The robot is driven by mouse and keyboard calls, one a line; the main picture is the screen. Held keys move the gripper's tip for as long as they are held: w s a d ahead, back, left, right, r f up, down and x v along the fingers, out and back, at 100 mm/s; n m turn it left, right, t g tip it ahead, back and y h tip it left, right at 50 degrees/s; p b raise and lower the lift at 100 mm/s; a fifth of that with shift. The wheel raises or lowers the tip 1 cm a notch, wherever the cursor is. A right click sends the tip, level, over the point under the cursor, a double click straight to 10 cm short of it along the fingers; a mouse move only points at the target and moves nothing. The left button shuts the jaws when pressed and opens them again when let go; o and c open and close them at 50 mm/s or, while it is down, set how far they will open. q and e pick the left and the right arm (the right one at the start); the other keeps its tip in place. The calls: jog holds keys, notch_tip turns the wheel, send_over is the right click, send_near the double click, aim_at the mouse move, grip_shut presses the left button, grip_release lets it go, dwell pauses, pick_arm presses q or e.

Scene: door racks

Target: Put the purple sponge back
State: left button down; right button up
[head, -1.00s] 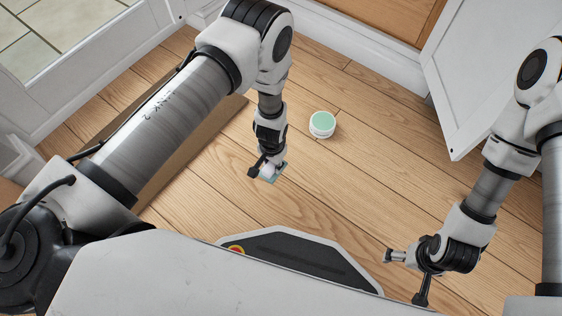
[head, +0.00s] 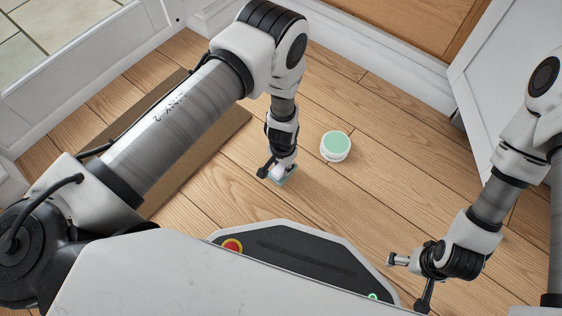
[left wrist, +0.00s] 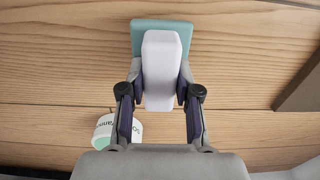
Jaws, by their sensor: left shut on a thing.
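No plainly purple sponge shows. My left gripper (head: 277,171) is shut on a pale, whitish block with a flat teal part at its far end. This held block (left wrist: 161,70) sits between the two fingers in the left wrist view, and its teal part (left wrist: 142,38) is over the wood floor. In the head view the teal part (head: 287,181) shows just below the fingers, close to the floor; I cannot tell whether it touches. My right gripper (head: 410,278) is at the lower right with its fingers spread, and seems empty.
A white tub with a green lid (head: 336,144) stands on the floor just right of my left gripper. A brown board or box (head: 206,145) lies beneath my left arm. A white door (head: 510,60) stands at the upper right.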

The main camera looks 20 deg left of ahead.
pick_arm(q)
notch_tip(320, 180, down, 3)
jog(key=shift+r+b, duration=0.2)
jog(key=shift+b, duration=0.45)
jog(key=shift+f, duration=0.15)
jog(key=shift+r, duration=0.25)
jog(key=shift+f, duration=0.1)
jog(key=c, duration=1.2)
grip_release()
jog(key=shift+f, duration=0.15)
jog(key=shift+c, duration=0.2)
jog(key=o, duration=0.4)
pick_arm(e)
jog(key=f, duration=0.2)
jog(key=shift+w+a+f, duration=0.2)
jog(key=shift+w+f, duration=0.1)
jog(key=shift+f, duration=0.1)
